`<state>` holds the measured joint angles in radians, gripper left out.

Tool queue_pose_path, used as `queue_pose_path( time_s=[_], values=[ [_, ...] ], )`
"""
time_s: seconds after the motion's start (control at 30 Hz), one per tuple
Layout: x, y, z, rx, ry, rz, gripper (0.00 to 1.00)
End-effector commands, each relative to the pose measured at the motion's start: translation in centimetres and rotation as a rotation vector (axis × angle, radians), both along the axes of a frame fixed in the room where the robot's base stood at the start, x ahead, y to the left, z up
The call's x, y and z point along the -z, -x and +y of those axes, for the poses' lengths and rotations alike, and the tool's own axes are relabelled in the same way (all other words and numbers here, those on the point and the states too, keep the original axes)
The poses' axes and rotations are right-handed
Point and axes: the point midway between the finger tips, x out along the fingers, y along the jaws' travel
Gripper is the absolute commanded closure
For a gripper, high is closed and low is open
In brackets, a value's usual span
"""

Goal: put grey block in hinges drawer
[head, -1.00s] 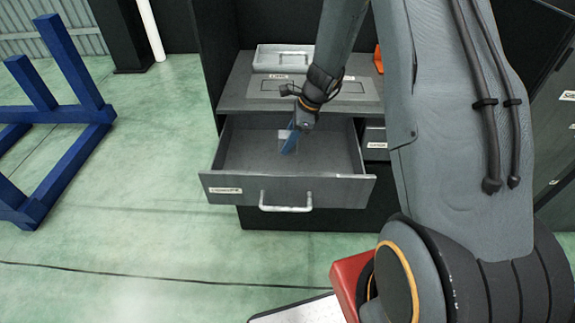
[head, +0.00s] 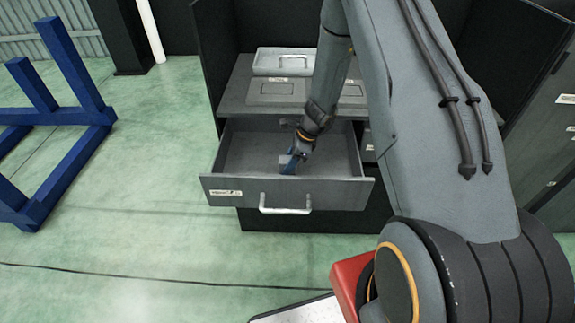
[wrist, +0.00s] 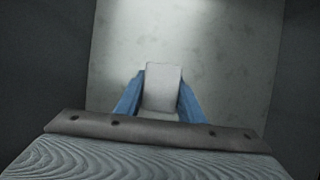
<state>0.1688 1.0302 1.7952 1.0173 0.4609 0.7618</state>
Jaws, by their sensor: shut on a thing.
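The grey block (wrist: 162,88) sits between the blue fingers of my gripper (wrist: 160,105) in the wrist view. My gripper (head: 288,163) is shut on it and reaches down inside the open drawer (head: 240,188) in the head view. The block (head: 284,160) shows there as a small grey patch beside a blue finger. The drawer's pale floor (wrist: 120,60) fills the wrist view behind the block. I cannot tell whether the block touches the floor. The drawer front bears a label (head: 226,193) too small to read, and a pale handle (head: 285,204).
A grey tray (head: 284,61) stands on the cabinet top (head: 236,85) above the drawer. A dark side panel (head: 210,55) rises at the cabinet's left. A blue frame (head: 60,130) stands on the green floor at the left. The floor before the drawer is clear.

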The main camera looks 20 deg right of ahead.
Motion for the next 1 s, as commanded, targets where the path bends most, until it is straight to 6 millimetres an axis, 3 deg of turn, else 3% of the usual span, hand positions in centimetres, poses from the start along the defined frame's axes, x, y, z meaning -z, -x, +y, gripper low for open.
queue_pose_path(
  time_s=[0.2, 0.23, 0.33, 0.73, 1.0],
  values=[
    [0.4, 0.0, 0.0, 0.0, 0.0, 0.0, 0.91],
    [0.3, 0.0, 0.0, 0.0, 0.0, 0.001, 0.6],
    [0.3, 0.0, 0.0, 0.0, 0.0, 0.001, 0.46],
    [-0.4, 0.0, -0.1, -0.001, 0.0, -0.001, 0.46],
    [-4.7, 0.4, -1.9, 0.001, 0.0, -0.004, 0.46]
  ],
)
